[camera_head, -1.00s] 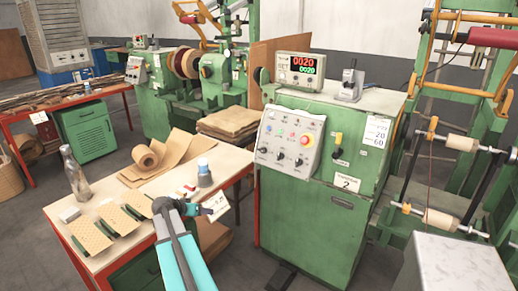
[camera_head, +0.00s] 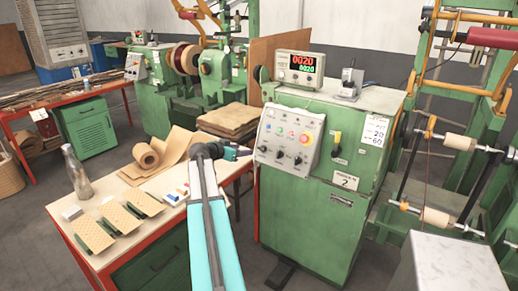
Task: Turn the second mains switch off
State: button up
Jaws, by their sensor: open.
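The green machine (camera_head: 310,215) with a label plate marked 2 (camera_head: 345,180) stands right of centre. On its front is a black and yellow switch (camera_head: 337,138), the likely mains switch; its exact setting is too small to tell. My gripper (camera_head: 246,152) is open and empty. It points right, just left of the machine's grey control panel (camera_head: 289,138) in the picture, apart from the switch. My arm comes up from the bottom middle.
The panel carries several knobs and a red button. A lit red and green display (camera_head: 300,68) stands on top. The wooden table (camera_head: 110,262) on the left holds a glass bottle (camera_head: 75,172), a brown paper roll (camera_head: 146,156) and patterned pads. Another green machine (camera_head: 150,105) stands behind.

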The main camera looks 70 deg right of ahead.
aim_at(261, 148)
jog(key=shift+d, duration=0.1)
jog(key=shift+p+x, duration=2.3)
jog(key=shift+x, duration=4.5)
jog(key=shift+f, duration=0.15)
